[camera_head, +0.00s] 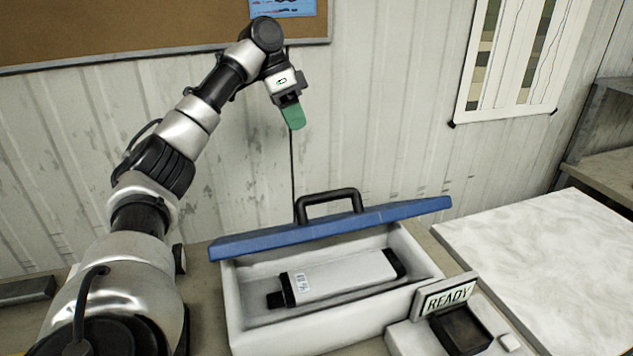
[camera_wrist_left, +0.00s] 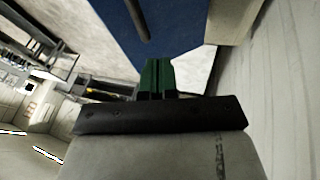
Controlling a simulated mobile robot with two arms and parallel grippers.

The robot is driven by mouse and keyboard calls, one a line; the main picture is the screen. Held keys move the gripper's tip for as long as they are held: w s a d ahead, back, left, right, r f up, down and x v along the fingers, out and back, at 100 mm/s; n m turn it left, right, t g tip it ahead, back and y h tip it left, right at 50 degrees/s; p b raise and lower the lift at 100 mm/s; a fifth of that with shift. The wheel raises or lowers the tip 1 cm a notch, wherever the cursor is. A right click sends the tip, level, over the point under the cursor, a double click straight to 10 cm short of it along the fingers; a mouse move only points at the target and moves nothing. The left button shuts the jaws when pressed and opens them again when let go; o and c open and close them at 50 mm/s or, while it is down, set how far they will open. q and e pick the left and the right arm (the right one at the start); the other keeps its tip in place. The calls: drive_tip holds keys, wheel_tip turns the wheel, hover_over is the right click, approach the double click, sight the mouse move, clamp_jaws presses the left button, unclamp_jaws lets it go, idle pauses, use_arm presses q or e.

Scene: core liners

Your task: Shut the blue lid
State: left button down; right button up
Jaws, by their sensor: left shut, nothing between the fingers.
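The blue lid (camera_head: 335,228) stands partly open, tilted over the back of a white box (camera_head: 305,334), with a black handle (camera_head: 328,201) on its upper side. Inside the open box lies a grey-white cylinder-like unit (camera_head: 345,277) with black ends and a small label. My left gripper (camera_head: 293,117) has green fingers and is shut and empty, raised above and behind the lid in front of the wall. In the left wrist view the green fingers (camera_wrist_left: 157,76) are together, with the blue lid (camera_wrist_left: 180,30) beyond them. My right gripper is not in view.
A device with a READY sign (camera_head: 447,297) stands at the box's front right corner. A white marbled slab (camera_head: 550,250) lies to the right, mostly clear. A panelled wall with a cork board (camera_head: 120,30) and a chart (camera_head: 510,55) closes off the back.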

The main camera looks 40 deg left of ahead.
use_arm(q)
drive_tip(key=s+d+b+x, duration=0.1)
drive_tip(key=d+x, duration=0.1)
drive_tip(key=x, duration=1)
drive_tip(key=shift+s+r+b, duration=0.3)
drive_tip(key=shift+s+b, duration=0.05)
drive_tip(key=shift+s, duration=0.2)
